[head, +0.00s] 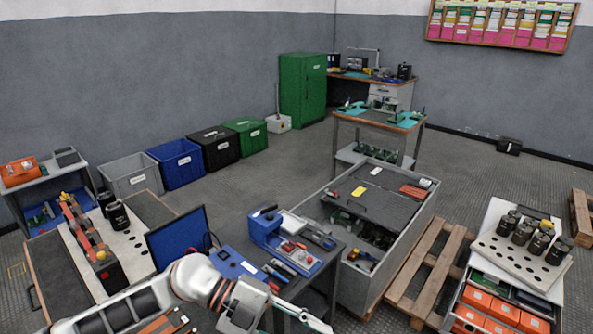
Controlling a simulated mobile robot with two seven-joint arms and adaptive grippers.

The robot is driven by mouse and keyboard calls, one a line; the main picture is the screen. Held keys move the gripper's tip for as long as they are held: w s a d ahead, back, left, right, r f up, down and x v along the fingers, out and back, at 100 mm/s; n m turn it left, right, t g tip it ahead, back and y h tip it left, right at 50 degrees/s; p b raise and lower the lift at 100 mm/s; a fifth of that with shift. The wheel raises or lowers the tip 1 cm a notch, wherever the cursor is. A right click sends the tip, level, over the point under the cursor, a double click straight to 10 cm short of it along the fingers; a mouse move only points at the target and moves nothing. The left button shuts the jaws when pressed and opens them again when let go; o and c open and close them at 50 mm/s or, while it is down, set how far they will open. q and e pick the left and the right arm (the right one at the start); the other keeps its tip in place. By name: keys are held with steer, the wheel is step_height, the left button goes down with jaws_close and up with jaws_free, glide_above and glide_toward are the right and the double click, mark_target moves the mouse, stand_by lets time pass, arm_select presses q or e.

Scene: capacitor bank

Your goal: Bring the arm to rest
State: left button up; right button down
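My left arm comes in from the lower left, white and grey with orange-brown joint parts. Its gripper (306,318) is at the bottom edge, in front of the small bench with the tester. The fingers are small and partly cut off, so I cannot tell whether they are open or shut. I see nothing clearly held in them. My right arm and gripper are not in view.
A blue tester (268,229) and tools stand on the small bench close to my arm. A white perforated tray (492,250) with several dark capacitors is at right, beside a wooden pallet (432,262). Open floor lies behind.

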arm_select(q)
step_height(320, 180, up, 6)
steer(key=w+d+n+t+h, duration=0.3)
steer(key=n+t+h, duration=0.4)
steer(key=t, duration=0.1)
steer(key=w+a+f+n+t+y, duration=0.5)
steer(key=a+f+n+t+y, duration=0.4)
steer(key=a+n+t, duration=0.3)
steer(key=s+a+f+n+g+y, duration=0.2)
steer(key=s+a+f+n+y, duration=0.2)
steer(key=s+a+f, duration=0.3)
steer(key=s+a+f+n+g+y, duration=0.3)
steer(key=s+a+f, duration=0.4)
steer(key=f, duration=0.8)
steer(key=shift+a+f+n+g+y, duration=0.25)
steer(key=shift+n+y, duration=0.25)
steer(key=shift+y, duration=0.4)
